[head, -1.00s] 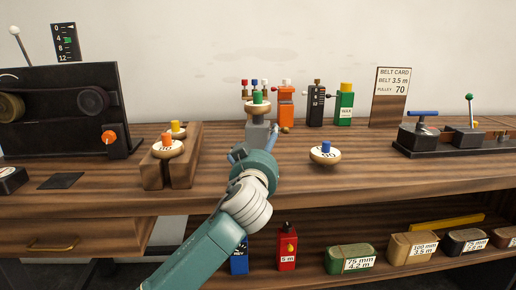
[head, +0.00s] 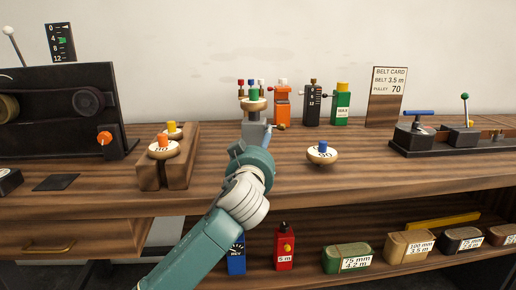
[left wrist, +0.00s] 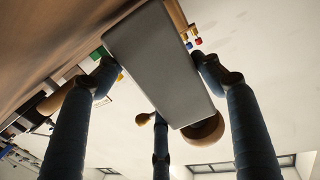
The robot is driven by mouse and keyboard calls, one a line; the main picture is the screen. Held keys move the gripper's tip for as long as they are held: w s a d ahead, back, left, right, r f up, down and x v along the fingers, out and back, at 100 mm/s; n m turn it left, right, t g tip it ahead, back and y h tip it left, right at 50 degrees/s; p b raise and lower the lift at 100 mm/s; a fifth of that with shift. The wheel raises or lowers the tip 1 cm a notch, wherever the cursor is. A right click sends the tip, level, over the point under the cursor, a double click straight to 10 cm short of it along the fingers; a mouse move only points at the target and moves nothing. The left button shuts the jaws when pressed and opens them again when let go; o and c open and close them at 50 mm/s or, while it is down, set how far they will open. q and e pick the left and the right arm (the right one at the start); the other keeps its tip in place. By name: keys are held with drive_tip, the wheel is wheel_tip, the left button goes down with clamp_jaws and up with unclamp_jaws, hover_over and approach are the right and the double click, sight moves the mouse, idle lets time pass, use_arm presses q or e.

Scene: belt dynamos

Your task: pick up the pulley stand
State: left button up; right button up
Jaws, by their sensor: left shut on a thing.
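The pulley stand (head: 256,132) is a grey block, and a pale pulley with a green knob (head: 254,104) sits above it in the head view. My left gripper (head: 256,143) is shut on the stand from the front; the arm hides the stand's lower part. In the left wrist view the grey block (left wrist: 160,65) lies between my fingers, with a round wooden part (left wrist: 203,130) beyond its end. I cannot tell whether the stand's base touches the bench. My right gripper is not in view.
A wooden block with two pulleys (head: 151,173) stands just left of my arm. A blue-knobbed pulley (head: 321,154) is to the right. Orange (head: 282,106), black (head: 313,105) and green (head: 341,108) items stand behind. The bench front right is clear.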

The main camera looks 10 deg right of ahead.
use_arm(q)
wheel_tip(320, 180, up, 20)
drive_tip(key=p, duration=0.3)
drive_tip(key=shift+s+d+f, duration=0.1)
drive_tip(key=shift+f, duration=0.1)
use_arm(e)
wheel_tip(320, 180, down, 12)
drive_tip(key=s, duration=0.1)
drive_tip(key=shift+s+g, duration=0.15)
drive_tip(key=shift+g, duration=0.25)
